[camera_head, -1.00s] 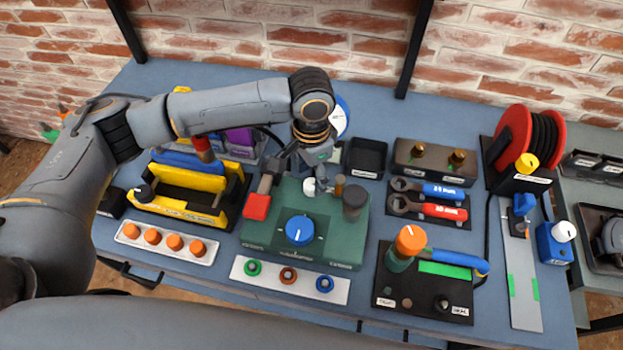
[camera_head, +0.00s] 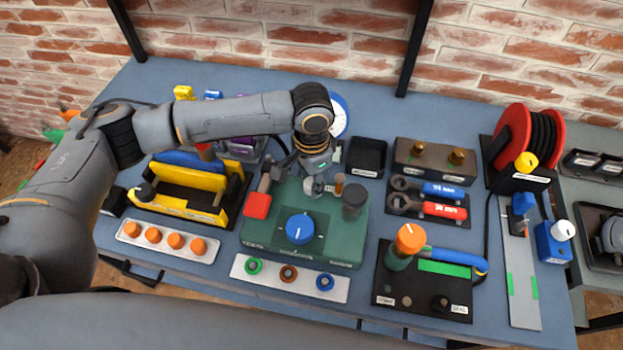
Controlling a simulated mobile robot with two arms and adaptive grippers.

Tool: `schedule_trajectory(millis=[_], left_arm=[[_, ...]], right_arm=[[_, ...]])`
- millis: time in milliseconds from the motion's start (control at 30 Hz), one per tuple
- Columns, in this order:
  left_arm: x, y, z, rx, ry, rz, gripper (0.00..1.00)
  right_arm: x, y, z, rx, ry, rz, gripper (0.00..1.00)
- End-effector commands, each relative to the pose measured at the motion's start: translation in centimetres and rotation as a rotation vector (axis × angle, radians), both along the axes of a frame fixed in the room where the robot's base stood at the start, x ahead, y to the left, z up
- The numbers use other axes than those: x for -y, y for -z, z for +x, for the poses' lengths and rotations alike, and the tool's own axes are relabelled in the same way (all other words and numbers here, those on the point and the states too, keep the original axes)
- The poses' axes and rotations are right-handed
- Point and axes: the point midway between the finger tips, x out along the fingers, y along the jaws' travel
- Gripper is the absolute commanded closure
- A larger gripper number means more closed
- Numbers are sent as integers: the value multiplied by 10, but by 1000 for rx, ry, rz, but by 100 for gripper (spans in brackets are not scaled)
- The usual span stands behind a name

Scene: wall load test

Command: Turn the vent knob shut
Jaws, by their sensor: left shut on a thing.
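The green unit (camera_head: 262,232) sits in the middle of the bench, with a big blue knob (camera_head: 300,228) on its front part. A small pale knob, which I take to be the vent knob (camera_head: 317,188), stands at the back of the unit. My left gripper (camera_head: 314,181) reaches down over it from behind and is shut on it. The fingers partly hide the knob, so how far it is turned cannot be told. My right gripper is not in view.
A black tray (camera_head: 367,157) lies behind to the right.

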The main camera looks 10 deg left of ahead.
Motion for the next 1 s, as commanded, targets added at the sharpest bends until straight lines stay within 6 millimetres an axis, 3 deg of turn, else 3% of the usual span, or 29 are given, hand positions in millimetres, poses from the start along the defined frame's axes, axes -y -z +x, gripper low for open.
schedule_trajectory(millis=[367,1000], left_arm=[[0,-4,-1,-2,135,-1,98],[0,-3,-1,-2,722,-1,98]], right_arm=[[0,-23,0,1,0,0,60],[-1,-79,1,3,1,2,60]])
